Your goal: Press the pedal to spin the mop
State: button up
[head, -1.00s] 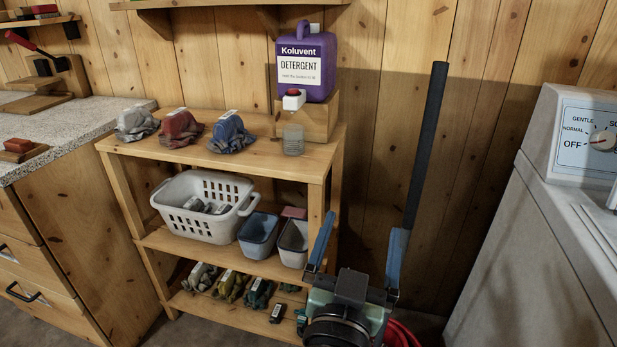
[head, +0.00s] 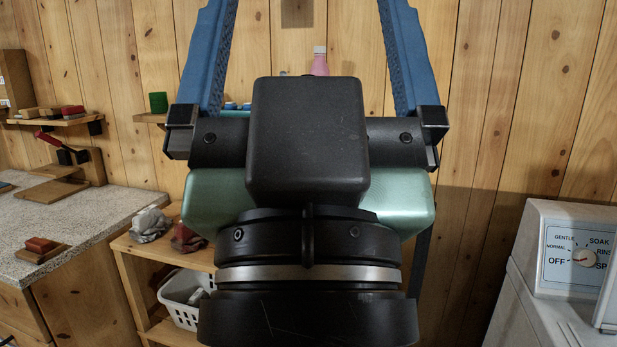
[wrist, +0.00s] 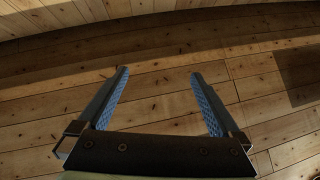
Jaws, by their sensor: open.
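My gripper (head: 305,12) is raised large in front of the head camera, its two blue fingers wide apart and pointing up. It is open, with nothing between the fingers. In the wrist view the gripper (wrist: 159,73) is open and empty before bare planks. A short piece of a dark upright pole (head: 420,262), probably the mop handle, shows just right of my gripper. The mop's lower end and the pedal are not in view.
The grey washing machine (head: 543,235) stands at the right. A stone-topped counter (head: 85,228) is at the left. Behind my arm is a wooden shelf unit (head: 130,250) with a white basket (head: 181,300). The planked wall (head: 520,90) closes the back.

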notch_tip(320, 180, up, 11)
jog(key=p, duration=0.8)
jog(key=shift+f, duration=0.15)
